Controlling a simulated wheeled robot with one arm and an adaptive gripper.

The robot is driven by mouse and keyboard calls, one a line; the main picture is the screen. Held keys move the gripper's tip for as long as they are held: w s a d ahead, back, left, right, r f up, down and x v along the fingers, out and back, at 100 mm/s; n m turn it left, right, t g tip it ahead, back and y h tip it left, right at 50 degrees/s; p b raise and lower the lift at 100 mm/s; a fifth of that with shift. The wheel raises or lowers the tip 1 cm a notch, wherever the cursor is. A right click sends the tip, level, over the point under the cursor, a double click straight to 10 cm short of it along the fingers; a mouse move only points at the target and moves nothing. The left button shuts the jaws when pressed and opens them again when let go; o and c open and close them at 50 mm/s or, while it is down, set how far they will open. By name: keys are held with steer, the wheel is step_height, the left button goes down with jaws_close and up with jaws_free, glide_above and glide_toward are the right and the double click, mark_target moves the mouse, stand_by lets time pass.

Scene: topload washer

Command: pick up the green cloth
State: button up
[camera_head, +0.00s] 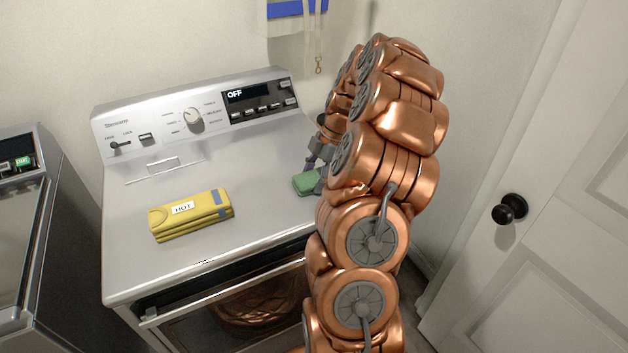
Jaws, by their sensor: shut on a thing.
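The green cloth (306,183) lies at the right side of the white machine's top, partly hidden behind my copper-coloured arm. My gripper (316,168) is at the cloth, mostly hidden by the arm, with only a bit of its grey and dark parts showing. It is shut on the green cloth. The cloth looks to be at or very near the top surface; I cannot tell whether it is lifted clear.
A folded yellow cloth labelled HOT (190,214) lies on the white machine's top (262,190), left of the green one. The control panel (197,112) rises behind. A dark machine (62,230) stands left, a door (560,230) right.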

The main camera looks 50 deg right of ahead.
mark_target(310, 177)
steer(key=shift+r+p, duration=0.2)
steer(key=shift+p, duration=0.2)
steer(key=shift+r+p, duration=0.25)
steer(key=shift+p, duration=0.4)
steer(key=shift+b, duration=0.6)
step_height(310, 177, up, 2)
steer(key=shift+r+b, duration=0.25)
steer(key=shift+b, duration=0.4)
steer(key=shift+s+r, duration=0.2)
steer(key=shift+r, duration=0.1)
steer(key=s+r+b, duration=0.1)
steer(key=s+b, duration=0.4)
steer(key=s, duration=1)
steer(key=shift+s+a+r, duration=0.25)
steer(key=shift+s+a, duration=0.1)
steer(key=shift+a, duration=0.1)
